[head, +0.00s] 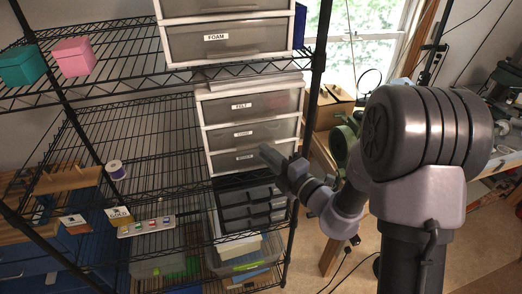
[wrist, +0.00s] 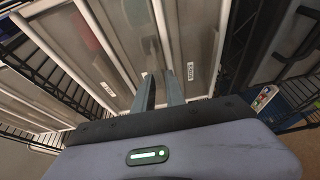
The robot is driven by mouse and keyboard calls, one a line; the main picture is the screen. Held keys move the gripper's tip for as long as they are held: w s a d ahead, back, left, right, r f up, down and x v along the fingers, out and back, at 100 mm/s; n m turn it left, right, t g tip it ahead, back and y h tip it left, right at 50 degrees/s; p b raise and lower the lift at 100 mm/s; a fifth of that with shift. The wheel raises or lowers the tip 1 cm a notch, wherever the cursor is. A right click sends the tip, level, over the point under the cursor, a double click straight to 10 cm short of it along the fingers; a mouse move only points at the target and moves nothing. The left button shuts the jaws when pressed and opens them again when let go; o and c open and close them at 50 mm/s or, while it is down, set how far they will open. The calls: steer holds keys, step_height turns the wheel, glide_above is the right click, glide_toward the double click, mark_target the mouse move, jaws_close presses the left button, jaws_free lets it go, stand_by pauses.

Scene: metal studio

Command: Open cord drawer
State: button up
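The white drawer unit (head: 203,130) with translucent grey fronts stands on the middle rack shelf in the head view. Its top drawer (head: 250,105) is labelled FELT. The labels on the middle drawer (head: 225,137) and bottom drawer (head: 228,163) are too small to read surely, so I cannot tell which is cord. All look shut. My gripper (head: 266,152) is at the right of the lower drawers. In the wrist view my gripper (wrist: 160,78) points at the drawer fronts (wrist: 125,45), fingers slightly apart with nothing visible between them. I cannot tell whether they touch a front.
A FOAM drawer unit (head: 225,45) stands on the shelf above. Dark drawers (head: 250,210) sit below. Teal (head: 22,67) and pink (head: 74,57) boxes are at the upper left. A rack post (head: 315,80) stands right of the drawers.

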steer(key=shift+x, duration=1.55)
steer(key=shift+s, duration=0.1)
jaws_close()
